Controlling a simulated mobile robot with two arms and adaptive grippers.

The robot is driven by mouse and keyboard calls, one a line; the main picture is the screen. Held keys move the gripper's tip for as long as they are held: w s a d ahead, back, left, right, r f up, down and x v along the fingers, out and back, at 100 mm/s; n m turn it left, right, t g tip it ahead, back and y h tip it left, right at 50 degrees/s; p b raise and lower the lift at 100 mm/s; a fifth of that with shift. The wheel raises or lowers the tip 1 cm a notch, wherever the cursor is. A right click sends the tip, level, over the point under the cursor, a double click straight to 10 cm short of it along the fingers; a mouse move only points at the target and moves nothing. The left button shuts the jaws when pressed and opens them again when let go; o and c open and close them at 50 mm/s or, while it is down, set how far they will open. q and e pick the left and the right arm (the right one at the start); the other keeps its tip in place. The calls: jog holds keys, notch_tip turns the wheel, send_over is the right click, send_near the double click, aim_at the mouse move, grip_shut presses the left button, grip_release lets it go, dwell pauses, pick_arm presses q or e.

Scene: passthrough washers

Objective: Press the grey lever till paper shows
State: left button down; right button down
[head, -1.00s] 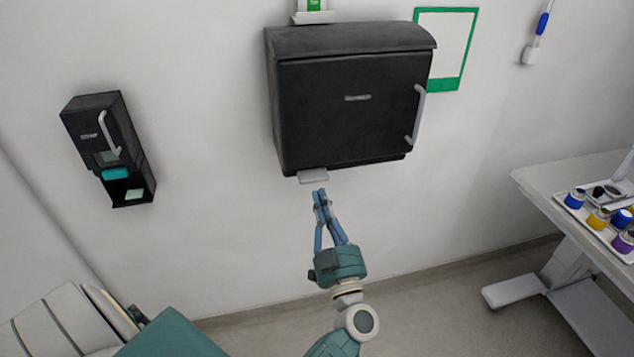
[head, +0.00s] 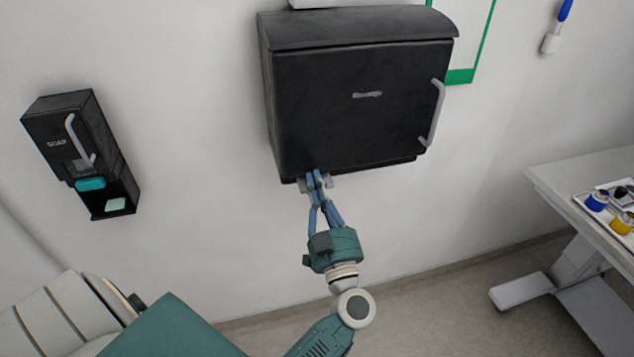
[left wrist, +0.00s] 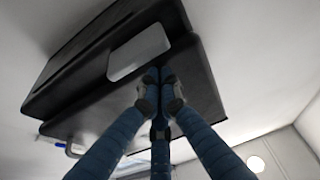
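The black towel dispenser (head: 350,110) hangs on the wall in the head view. Its grey lever (head: 330,183) sits under the front lower left edge, partly hidden behind my left gripper (head: 314,176). In the left wrist view the lever (left wrist: 138,52) is a pale grey plate on the dispenser's dark underside (left wrist: 205,85). The left gripper's blue fingertips (left wrist: 158,76) are together, with nothing seen between them. They are right at the lever's edge; whether they touch it I cannot tell. No paper shows below the dispenser. My right gripper is not in view.
A black soap dispenser (head: 85,150) with a teal part hangs on the wall to the left. A table (head: 555,185) with a tray of coloured jars stands at the right. The wall below the dispenser is clear.

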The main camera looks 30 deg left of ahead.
pick_arm(q)
jog(key=shift+a+f+b, duration=0.1)
jog(key=shift+f+b, duration=0.25)
jog(key=shift+f, duration=0.2)
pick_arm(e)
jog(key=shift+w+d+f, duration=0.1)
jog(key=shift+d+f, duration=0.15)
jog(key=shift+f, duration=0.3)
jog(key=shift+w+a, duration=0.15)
